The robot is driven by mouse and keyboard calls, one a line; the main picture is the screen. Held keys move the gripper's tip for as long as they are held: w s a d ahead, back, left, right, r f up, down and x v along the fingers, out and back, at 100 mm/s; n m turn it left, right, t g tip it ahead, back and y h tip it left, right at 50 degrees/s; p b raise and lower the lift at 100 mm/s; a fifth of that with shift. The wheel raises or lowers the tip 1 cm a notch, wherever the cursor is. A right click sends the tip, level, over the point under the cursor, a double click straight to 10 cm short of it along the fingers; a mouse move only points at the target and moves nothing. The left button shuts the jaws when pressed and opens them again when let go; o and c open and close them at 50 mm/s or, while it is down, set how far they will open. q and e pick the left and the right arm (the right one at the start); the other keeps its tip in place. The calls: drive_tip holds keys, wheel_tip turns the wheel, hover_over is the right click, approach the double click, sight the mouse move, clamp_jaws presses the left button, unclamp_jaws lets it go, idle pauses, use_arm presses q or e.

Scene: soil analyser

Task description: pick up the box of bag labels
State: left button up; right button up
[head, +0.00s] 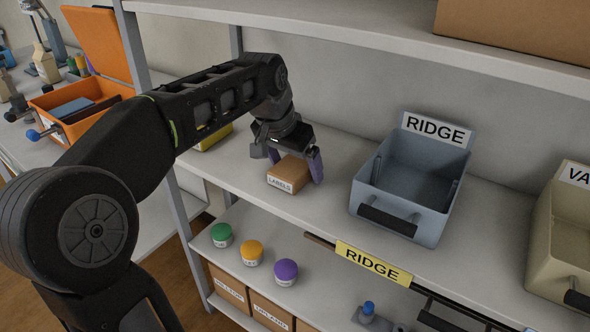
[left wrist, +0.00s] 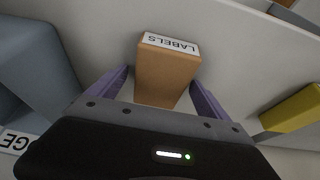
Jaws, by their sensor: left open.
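The box of bag labels (head: 289,174) is a small brown carton with a white LABELS sticker, standing on the middle shelf in the head view. It also shows in the left wrist view (left wrist: 167,75). My left gripper (head: 296,168) is open, with its purple fingers on either side of the box. In the left wrist view the fingers (left wrist: 165,90) flank the near part of the box, with a visible gap on each side. The box rests on the shelf. My right gripper is not in view.
A grey-blue RIDGE bin (head: 412,190) stands right of the box, and a beige bin (head: 563,240) further right. A yellow item (head: 213,138) lies behind my left arm. The upper shelf (head: 380,35) overhangs the back. Several coloured-lid jars stand on the shelf below.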

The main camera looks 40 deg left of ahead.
use_arm(q)
drive_tip(key=shift+f, duration=0.1)
drive_tip(key=shift+c, duration=0.2)
drive_tip(key=c, duration=1.5)
